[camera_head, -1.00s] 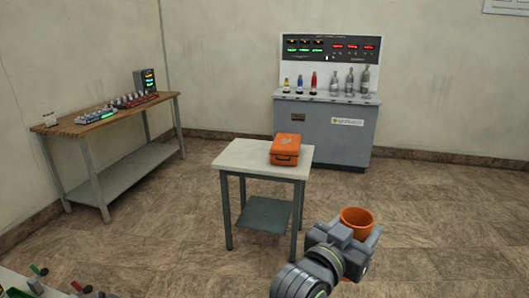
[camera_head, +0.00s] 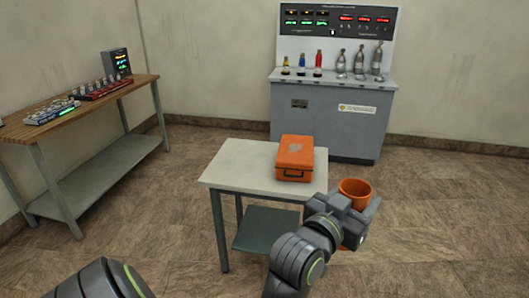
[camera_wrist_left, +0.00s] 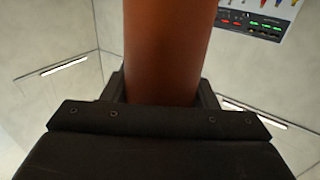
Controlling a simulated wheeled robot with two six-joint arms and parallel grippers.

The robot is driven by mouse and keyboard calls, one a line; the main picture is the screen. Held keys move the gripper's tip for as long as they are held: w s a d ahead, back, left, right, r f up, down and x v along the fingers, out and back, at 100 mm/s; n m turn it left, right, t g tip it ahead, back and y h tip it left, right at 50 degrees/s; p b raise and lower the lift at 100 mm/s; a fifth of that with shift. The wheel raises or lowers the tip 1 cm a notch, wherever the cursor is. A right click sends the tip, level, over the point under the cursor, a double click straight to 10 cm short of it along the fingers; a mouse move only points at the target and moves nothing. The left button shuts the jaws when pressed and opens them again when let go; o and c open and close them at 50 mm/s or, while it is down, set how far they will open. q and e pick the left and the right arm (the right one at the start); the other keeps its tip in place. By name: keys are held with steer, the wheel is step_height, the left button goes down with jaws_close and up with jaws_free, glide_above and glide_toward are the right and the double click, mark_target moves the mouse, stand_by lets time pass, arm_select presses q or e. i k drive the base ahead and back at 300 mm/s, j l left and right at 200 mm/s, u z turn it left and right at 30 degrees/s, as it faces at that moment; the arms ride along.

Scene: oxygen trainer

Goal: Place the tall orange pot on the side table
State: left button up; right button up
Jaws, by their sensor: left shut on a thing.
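The tall orange pot (camera_head: 355,188) is held upright by my left gripper (camera_head: 352,205), in front and to the right of the side table. In the left wrist view the pot's side (camera_wrist_left: 168,50) fills the space between the jaws (camera_wrist_left: 160,95). Its lower part is mostly hidden by the gripper in the head view. The side table (camera_head: 235,175) has a pale top and a lower shelf. An orange case (camera_head: 295,158) sits on the right part of its top. My right gripper is not in view.
The left and front parts of the tabletop are bare. A grey console (camera_head: 335,118) with small bottles stands against the back wall. A wooden workbench (camera_head: 105,100) with instruments is at the left. Open floor (camera_head: 450,210) lies to the right.

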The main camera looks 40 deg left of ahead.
mark_target(266, 163)
steer(key=i+j, duration=0.2)
steer(key=j, duration=0.2)
steer(key=i+j, duration=0.15)
steer(key=j, duration=0.25)
steer(key=i+j, duration=0.2)
steer(key=j, duration=0.15)
steer(key=i+j, duration=0.2)
steer(key=j, duration=0.2)
steer(key=i+j, duration=0.2)
steer(key=j, duration=0.2)
steer(key=i+j, duration=0.15)
steer(key=j, duration=0.25)
steer(key=i+j, duration=0.2)
steer(key=j, duration=0.15)
